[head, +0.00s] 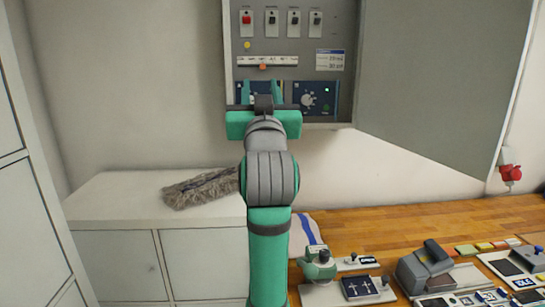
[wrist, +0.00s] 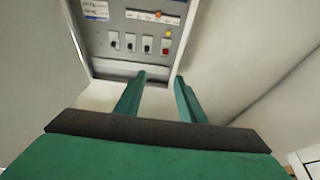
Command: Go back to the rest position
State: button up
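My gripper (head: 262,87) is raised in front of the lower part of an open grey wall cabinet (head: 229,50). Its two green fingers stand apart with nothing visible between them. In the wrist view my gripper (wrist: 160,77) also shows the fingers apart, pointing toward the cabinet panel (wrist: 120,27). Whether the fingertips touch the cabinet cannot be told. The gripper partly hides the left blue control module (head: 259,88). The right module (head: 315,97) has a dial and a lit green light.
The cabinet door (head: 440,75) stands wide open to the right. Below are a white cupboard (head: 110,205) with a grey mop head (head: 199,188) and a wooden worktop (head: 400,225) crowded with devices. A red plug (head: 511,173) is on the right wall.

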notch_tip(320, 180, down, 24)
jog(key=w+g+h, duration=0.1)
jog(key=w+g, duration=0.1)
jog(key=s+d+f+m+g, duration=0.1)
jog(key=s+f, duration=0.4)
jog(key=f, duration=0.8)
jog(key=s+d+f, duration=0.1)
jog(key=s+f, duration=0.4)
jog(key=f, duration=0.9)
jog(key=s+f+g+h, duration=0.1)
jog(key=s+f, duration=0.6)
jog(key=s, duration=0.3)
jog(key=s+f+g, duration=0.1)
jog(key=s+f, duration=0.7)
jog(key=s, duration=0.2)
jog(key=s+f+g, duration=0.1)
jog(key=s+g, duration=0.1)
jog(key=s, duration=2.1)
jog(key=shift+s+d+f, duration=0.15)
jog(key=shift+f, duration=0.1)
